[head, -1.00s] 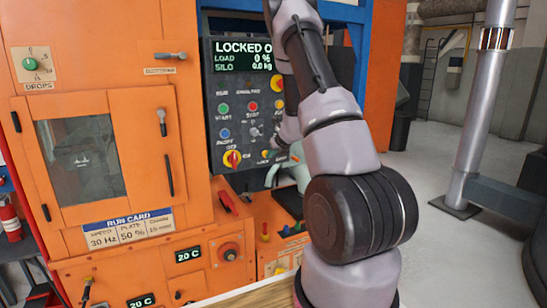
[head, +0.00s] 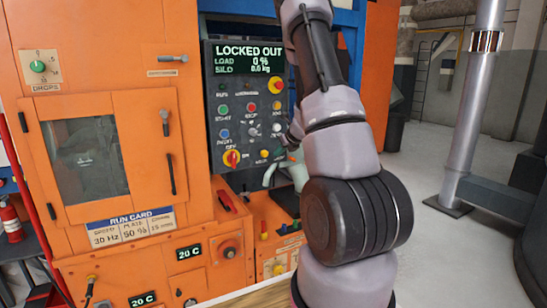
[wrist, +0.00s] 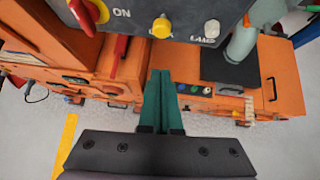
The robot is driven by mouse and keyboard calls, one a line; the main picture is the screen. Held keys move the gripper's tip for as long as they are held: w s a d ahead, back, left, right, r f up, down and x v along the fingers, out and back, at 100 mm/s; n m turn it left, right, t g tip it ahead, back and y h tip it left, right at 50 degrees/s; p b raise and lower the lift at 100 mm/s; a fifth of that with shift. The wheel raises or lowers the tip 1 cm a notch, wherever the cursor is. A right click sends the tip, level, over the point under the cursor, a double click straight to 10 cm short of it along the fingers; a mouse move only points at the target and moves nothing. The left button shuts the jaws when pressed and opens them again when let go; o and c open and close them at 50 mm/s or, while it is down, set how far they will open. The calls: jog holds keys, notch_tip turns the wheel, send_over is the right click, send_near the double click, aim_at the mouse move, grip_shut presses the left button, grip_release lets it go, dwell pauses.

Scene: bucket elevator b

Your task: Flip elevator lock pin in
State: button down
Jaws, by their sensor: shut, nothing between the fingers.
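My gripper (wrist: 160,73) has two dark green fingers pressed together and empty in the wrist view. Its tips are just below the lower edge of the dark control panel (wrist: 200,12). A yellow knob (wrist: 162,28) sits on the panel just above the tips, its label partly hidden. It also shows low on the panel in the head view (head: 264,154). The panel's screen (head: 248,57) reads LOCKED OUT, load 0 %. I cannot clearly pick out a lock pin in either view. In the head view my arm covers the area right of the panel.
A red and yellow rotary switch (head: 232,158) is left of the yellow knob. A red lever (head: 226,201) sticks out below the panel. An orange ledge (head: 268,215) with small coloured knobs lies under it. Open grey floor (head: 430,250) is at right.

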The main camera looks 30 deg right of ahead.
jog(key=shift+v, duration=2.4)
jog(key=s+a+r+n+g+y, duration=0.1)
jog(key=s+a+r+n+y, duration=0.2)
jog(key=s+a+r+n, duration=0.45)
jog(key=s+a+r+n+g+y, duration=0.15)
jog(key=s+a+r+n, duration=0.35)
jog(key=a+r+n, duration=0.6)
jog(key=s+a+r+n+h, duration=0.1)
jog(key=s+n, duration=0.5)
jog(key=s, duration=0.3)
jog(key=s+a+r+n+h, duration=0.1)
jog(key=s+a+n+h, duration=0.1)
jog(key=s+n, duration=0.4)
jog(key=s, duration=0.3)
jog(key=shift+s+a+r, duration=0.3)
jog(key=shift+s+r, duration=0.05)
